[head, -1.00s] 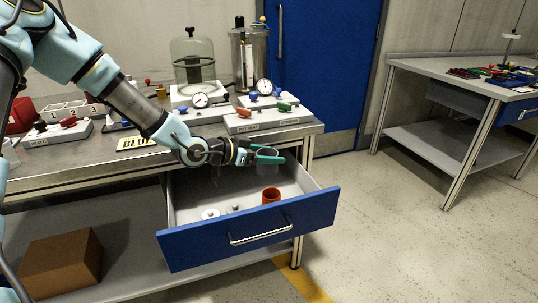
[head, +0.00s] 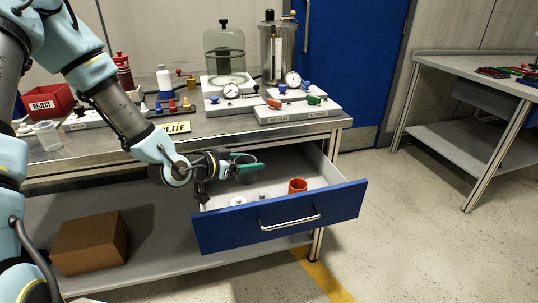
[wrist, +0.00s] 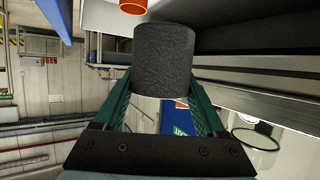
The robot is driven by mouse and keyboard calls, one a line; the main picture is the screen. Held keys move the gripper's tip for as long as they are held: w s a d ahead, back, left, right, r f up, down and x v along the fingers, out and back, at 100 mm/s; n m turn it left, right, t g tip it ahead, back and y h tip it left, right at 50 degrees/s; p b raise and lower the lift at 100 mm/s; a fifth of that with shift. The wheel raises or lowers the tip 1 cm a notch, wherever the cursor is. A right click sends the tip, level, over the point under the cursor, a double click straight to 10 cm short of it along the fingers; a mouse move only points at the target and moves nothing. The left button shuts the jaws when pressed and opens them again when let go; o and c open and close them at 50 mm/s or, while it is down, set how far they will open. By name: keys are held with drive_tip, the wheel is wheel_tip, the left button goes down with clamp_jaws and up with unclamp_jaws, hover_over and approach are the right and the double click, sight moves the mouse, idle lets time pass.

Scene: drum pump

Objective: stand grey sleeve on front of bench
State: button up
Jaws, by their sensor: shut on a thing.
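The grey sleeve (wrist: 164,60) is a short, dark grey cylinder held between the green fingers of my gripper (wrist: 160,98) in the wrist view. In the head view my gripper (head: 246,164) is above the left part of the open drawer, in front of the bench edge. The sleeve (head: 251,174) shows there only in small part around the fingers. The bench (head: 215,129) has a grey metal top, and its front strip lies behind and above the gripper.
The blue-fronted drawer (head: 280,217) is pulled out and holds an orange sleeve (head: 297,186) and white parts. A BLUE sign (head: 176,128), a clear cup (head: 47,136), gauge panels (head: 295,107) and a red REJECT bin (head: 48,102) stand on the bench. A cardboard box (head: 90,243) is below.

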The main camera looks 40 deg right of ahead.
drive_tip(key=w+a+f+n+t+y, duration=0.3)
drive_tip(key=w+a+n+y, duration=0.1)
drive_tip(key=a, duration=1)
drive_tip(key=w+a+f+n+t+y, duration=0.4)
drive_tip(key=w+a, duration=0.5)
drive_tip(key=a, duration=0.6)
drive_tip(key=w+a+f+n+t+y, duration=0.3)
drive_tip(key=a+n, duration=0.5)
drive_tip(key=a, duration=0.7)
drive_tip(key=w+t+y, duration=0.1)
drive_tip(key=w+y, duration=0.1)
drive_tip(key=w, duration=0.1)
drive_tip(key=shift+w+f, duration=0.2)
drive_tip(key=shift+w, duration=0.1)
drive_tip(key=shift+r, duration=0.1)
